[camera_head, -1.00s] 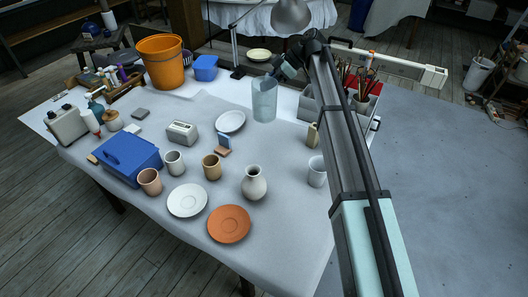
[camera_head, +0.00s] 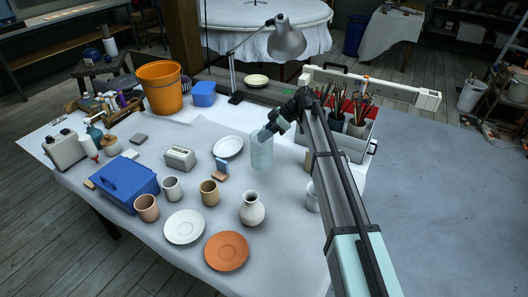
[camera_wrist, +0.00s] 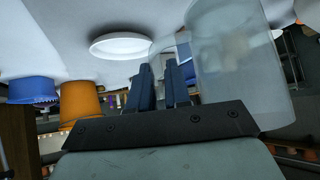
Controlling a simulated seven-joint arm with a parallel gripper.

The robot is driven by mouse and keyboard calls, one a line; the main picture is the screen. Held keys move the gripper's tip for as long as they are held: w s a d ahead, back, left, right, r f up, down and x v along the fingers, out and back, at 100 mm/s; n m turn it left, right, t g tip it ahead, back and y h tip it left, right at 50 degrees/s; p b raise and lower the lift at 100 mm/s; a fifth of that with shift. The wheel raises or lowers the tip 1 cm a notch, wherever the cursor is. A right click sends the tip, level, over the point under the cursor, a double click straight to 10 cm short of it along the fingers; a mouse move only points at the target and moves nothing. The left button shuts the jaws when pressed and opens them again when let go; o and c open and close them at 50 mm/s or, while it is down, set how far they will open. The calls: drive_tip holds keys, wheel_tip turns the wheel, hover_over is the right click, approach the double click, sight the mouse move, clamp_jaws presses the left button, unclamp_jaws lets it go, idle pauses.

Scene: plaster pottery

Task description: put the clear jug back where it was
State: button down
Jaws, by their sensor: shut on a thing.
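The clear jug (camera_head: 262,153) is a tall see-through vessel, upright or nearly so, just right of the white plate (camera_head: 228,146) in the head view. My gripper (camera_head: 270,131) is at its upper side. In the wrist view the jug (camera_wrist: 240,65) fills the right part, and its handle reaches left to my gripper's dark fingers (camera_wrist: 160,88). The fingers are shut on the jug, at the handle. I cannot tell whether the jug's base touches the table cloth.
A small blue and pink block pair (camera_head: 221,170) lies left of the jug. A white vase (camera_head: 252,209) stands in front. The grey brush caddy (camera_head: 345,148) and a white cup (camera_head: 312,198) are at the right, partly behind my arm. The lamp (camera_head: 236,97) stands behind.

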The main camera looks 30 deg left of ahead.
drive_tip(key=shift+f, duration=3.05)
drive_tip(key=c, duration=1.1)
unclamp_jaws()
drive_tip(key=v, duration=1.2)
drive_tip(key=shift+d, duration=0.1)
